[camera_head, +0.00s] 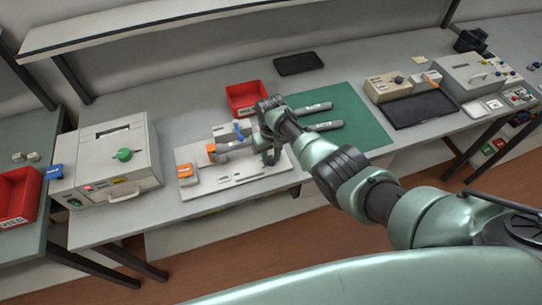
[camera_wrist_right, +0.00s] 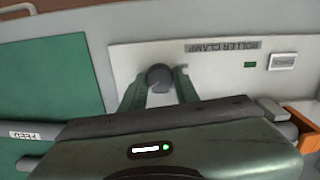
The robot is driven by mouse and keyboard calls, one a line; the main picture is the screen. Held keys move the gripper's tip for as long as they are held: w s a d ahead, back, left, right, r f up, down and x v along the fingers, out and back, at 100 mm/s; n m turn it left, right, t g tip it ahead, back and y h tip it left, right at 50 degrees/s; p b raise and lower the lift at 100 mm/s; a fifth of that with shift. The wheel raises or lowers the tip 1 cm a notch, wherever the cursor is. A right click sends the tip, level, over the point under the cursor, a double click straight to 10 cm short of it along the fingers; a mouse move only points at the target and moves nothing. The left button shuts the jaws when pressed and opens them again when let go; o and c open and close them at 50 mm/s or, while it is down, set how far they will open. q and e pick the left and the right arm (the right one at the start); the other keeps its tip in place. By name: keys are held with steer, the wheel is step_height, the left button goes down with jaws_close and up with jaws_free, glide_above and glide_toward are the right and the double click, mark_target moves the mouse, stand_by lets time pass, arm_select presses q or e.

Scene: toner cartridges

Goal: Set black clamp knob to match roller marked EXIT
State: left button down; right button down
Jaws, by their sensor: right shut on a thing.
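The black clamp knob (camera_wrist_right: 159,76) shows in the right wrist view as a dark round knob at the edge of the pale ROLLER CLAMP base (camera_wrist_right: 215,75). My right gripper (camera_wrist_right: 160,88) has its two fingers on either side of the knob and is shut on it. In the head view my right gripper (camera_head: 270,157) is at the right end of the clamp base (camera_head: 240,180) and hides the knob. Two grey rollers (camera_head: 313,108) (camera_head: 325,126) lie on the green mat; their labels are too small to read there. A roller label in the wrist view reads FEED (camera_wrist_right: 32,135). My left gripper is out of view.
A red bin (camera_head: 247,97) stands behind the clamp. A grey machine with a green knob (camera_head: 123,155) stands at the left. Beige boxes (camera_head: 388,86) and a dark tray (camera_head: 420,108) are at the right. The green mat (camera_head: 365,125) has free room.

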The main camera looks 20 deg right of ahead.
mark_target(271, 159)
steer(key=shift+w+r, duration=0.1)
steer(key=c, duration=1.1)
jaws_free()
steer(key=shift+o, duration=0.2)
steer(key=shift+r, duration=0.5)
step_height(271, 159, up, 7)
steer(key=shift+f+p, duration=0.15)
steer(key=shift+p, duration=0.15)
